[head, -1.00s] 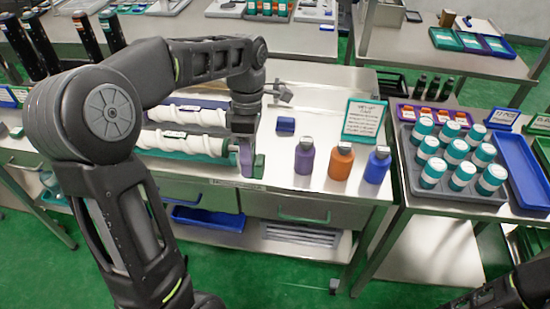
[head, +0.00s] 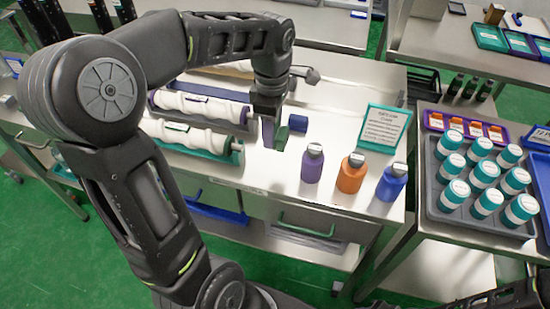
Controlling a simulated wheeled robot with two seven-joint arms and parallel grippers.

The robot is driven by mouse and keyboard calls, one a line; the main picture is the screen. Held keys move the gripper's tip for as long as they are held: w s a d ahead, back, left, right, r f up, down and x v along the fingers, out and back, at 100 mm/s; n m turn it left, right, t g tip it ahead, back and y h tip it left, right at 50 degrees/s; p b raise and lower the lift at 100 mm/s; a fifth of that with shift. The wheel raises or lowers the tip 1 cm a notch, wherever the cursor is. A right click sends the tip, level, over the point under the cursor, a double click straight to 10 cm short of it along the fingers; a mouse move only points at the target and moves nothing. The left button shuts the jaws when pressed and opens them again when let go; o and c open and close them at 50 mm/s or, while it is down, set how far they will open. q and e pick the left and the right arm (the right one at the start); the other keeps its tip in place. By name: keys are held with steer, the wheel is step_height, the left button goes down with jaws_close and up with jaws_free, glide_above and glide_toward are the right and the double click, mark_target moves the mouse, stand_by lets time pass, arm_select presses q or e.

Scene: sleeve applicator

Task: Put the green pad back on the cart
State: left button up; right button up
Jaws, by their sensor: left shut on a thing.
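The green pad (head: 282,138) is a small dark green block at my left gripper (head: 272,130), over the steel worktop. The left gripper points down and is shut on the pad. A flat purple-grey piece shows just left of the pad; I cannot tell whether it is a finger or another item. I cannot tell whether the pad touches the worktop. A small blue block (head: 298,122) lies just behind and to the right of it. Which steel unit is the cart is not clear. My right gripper is not in view; only dark arm parts show at the lower right.
White rollers on purple (head: 200,107) and teal (head: 190,137) holders lie left of the gripper. Purple (head: 312,163), orange (head: 352,173) and blue (head: 392,182) bottles and a teal-framed sign (head: 384,128) stand to the right.

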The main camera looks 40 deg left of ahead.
arm_select(q)
step_height(320, 180, down, 5)
stand_by(0.3)
steer(key=shift+f+p, duration=0.45)
steer(key=shift+f, duration=1.4)
steer(key=shift+f, duration=0.1)
steer(key=o, duration=1.2)
step_height(320, 180, up, 12)
steer(key=shift+r+b, duration=0.1)
steer(key=shift+b, duration=0.25)
